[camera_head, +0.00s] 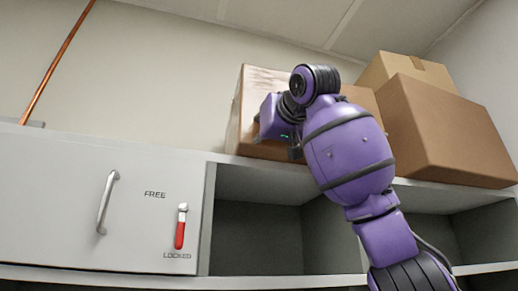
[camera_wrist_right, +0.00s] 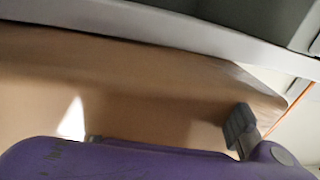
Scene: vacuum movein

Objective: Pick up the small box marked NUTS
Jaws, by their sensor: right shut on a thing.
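My right arm reaches up from the lower right in the head view. Its gripper (camera_head: 292,148) is at the front of a brown cardboard box (camera_head: 244,112) on top of the cabinet. In the right wrist view a brown cardboard surface (camera_wrist_right: 120,75) fills the middle, close to the gripper. One dark finger pad (camera_wrist_right: 238,128) lies against it; the other finger is hidden by my purple wrist. The gripper is shut on the cardboard box. No NUTS marking is readable on any box. My left gripper is not in view.
Two more cardboard boxes stand at the right: a large one (camera_head: 448,132) and one behind it (camera_head: 400,67). Below are open compartments (camera_head: 255,235) and a white door with a handle (camera_head: 107,202) and a red FREE/LOCKED lever (camera_head: 181,228).

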